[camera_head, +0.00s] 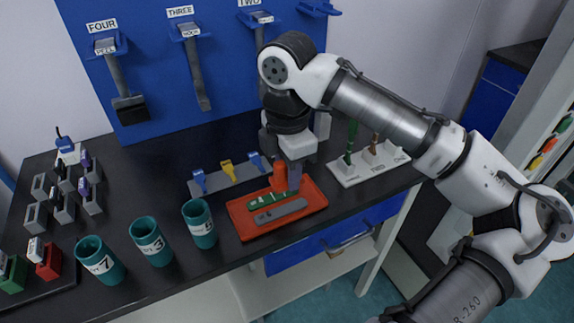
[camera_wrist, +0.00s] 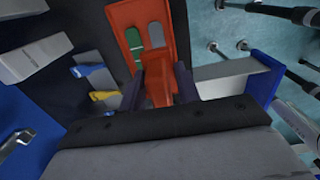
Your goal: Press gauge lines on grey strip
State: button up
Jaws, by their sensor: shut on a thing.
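The grey strip (camera_head: 280,211) lies in a shallow red tray (camera_head: 240,226) on the black bench, beside a green strip (camera_head: 262,200). My gripper (camera_head: 287,176) points down over the back of the tray. It is shut on an orange-red tool (camera_head: 279,180), which also shows between the fingers in the wrist view (camera_wrist: 158,90). The tool's lower end is close to the strips; whether it touches one is unclear. In the wrist view the tray (camera_wrist: 118,15) lies beyond the fingers, with the green strip (camera_wrist: 133,38) and grey strip (camera_wrist: 157,33) partly visible.
Three teal cups (camera_head: 150,243) stand left of the tray. A grey plate with blue and yellow clips (camera_head: 228,170) lies behind it. A white rack (camera_head: 367,164) with handled tools stands at right. Labelled tools hang on a blue board (camera_head: 150,60). Grey blocks (camera_head: 62,205) stand at left.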

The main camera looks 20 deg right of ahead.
jog(key=shift+f+b, duration=1.85)
jog(key=shift+f, duration=1.15)
jog(key=shift+f, duration=0.6)
dwell(0.3)
notch_tip(320, 180, up, 7)
jog(key=p, duration=0.6)
jog(key=shift+r+p, duration=0.1)
jog(key=shift+p, duration=0.25)
dwell(0.3)
